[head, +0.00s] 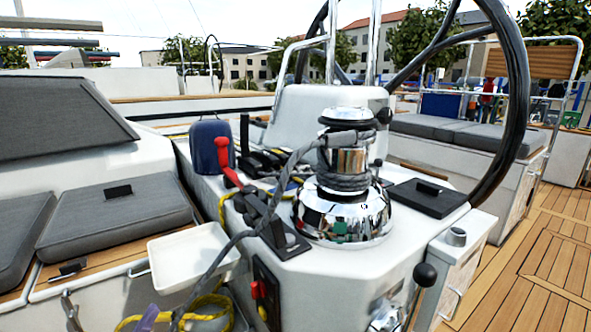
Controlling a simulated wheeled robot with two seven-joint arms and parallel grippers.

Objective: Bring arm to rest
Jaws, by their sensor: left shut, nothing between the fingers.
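My left gripper (70,310) shows only as a small grey tip at the bottom left edge of the head view. It is shut with nothing in it. It is low in front of the cushioned bench, left of the white tray (190,258), and looks apart from both. The rest of my left arm is below the picture. My right gripper is not in view.
A chrome winch (345,200) with grey rope stands on the white console, beside a red-handled lever (224,160). A black steering wheel (505,90) rises behind. Yellow rope (200,312) hangs below the tray. The wooden deck (530,270) at right is clear.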

